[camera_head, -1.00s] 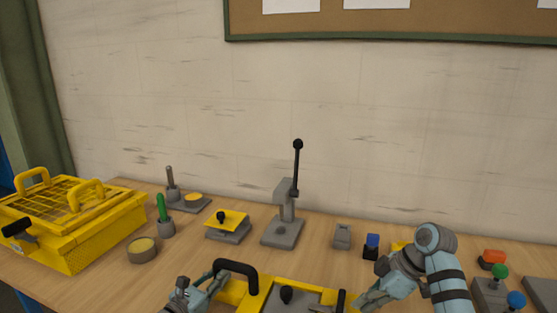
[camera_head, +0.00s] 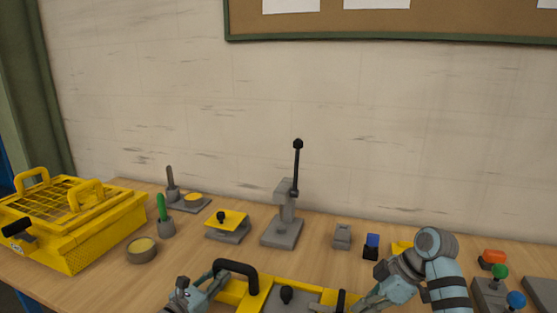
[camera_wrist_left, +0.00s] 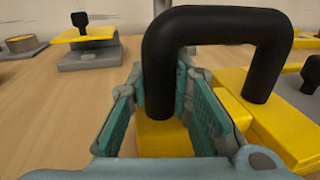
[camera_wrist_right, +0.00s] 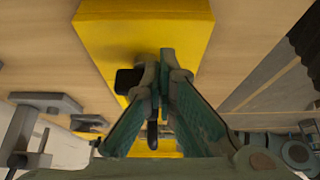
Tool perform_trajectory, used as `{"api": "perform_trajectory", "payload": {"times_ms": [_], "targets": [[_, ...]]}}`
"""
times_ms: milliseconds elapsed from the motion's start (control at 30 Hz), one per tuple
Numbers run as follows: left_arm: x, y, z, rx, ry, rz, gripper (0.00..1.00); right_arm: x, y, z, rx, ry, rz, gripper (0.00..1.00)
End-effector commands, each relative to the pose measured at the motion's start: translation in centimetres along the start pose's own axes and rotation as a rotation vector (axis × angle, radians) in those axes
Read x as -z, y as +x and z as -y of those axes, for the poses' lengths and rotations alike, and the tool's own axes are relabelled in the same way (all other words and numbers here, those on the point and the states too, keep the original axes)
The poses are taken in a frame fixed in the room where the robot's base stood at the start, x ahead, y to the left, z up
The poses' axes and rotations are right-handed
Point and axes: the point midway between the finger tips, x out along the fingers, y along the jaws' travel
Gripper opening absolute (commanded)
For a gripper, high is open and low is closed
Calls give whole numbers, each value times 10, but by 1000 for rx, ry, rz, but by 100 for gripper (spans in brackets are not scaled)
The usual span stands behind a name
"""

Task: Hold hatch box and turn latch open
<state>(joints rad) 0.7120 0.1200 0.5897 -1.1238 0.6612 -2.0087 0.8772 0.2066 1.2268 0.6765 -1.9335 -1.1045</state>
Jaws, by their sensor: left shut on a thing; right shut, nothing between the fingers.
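The hatch box (camera_head: 258,298) is yellow with a grey lid and black knob (camera_head: 286,293), at the bottom centre of the head view and cut off by its edge. My left gripper (camera_wrist_left: 160,85) is shut around one leg of its black arched handle (camera_wrist_left: 215,25); the handle also shows in the head view (camera_head: 237,266). My right gripper (camera_wrist_right: 159,66) is shut and empty at the box's right side, close to a yellow part (camera_wrist_right: 150,30). A black piece (camera_wrist_right: 127,80), perhaps the latch, is beside its fingertips; I cannot tell whether they touch.
A yellow basket (camera_head: 80,240) stands at the far left. Behind the box are a small yellow-topped fixture (camera_head: 227,222), a lever press (camera_head: 284,230) and a blue switch (camera_head: 371,246). Coloured buttons (camera_head: 500,271) stand at the right, near my right arm.

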Motion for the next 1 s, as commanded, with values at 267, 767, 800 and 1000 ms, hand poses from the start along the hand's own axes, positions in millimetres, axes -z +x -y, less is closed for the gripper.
{"api": "perform_trajectory", "payload": {"times_ms": [267, 767, 800, 1000], "targets": [[0, 0, 0, 0, 0, -1, 0, -5, -2, 2, 0, 1, 1, 0], [0, 0, 0, 0, 0, 0, 0, 26, -64, -42, -2, 11, -3, 0], [0, 0, 0, 0, 0, 0, 0, 23, -60, -41, 3, 8, 1, 0], [0, 0, 0, -1, 0, 0, 0, 8, -32, -41, 3, 2, 2, 0]]}}
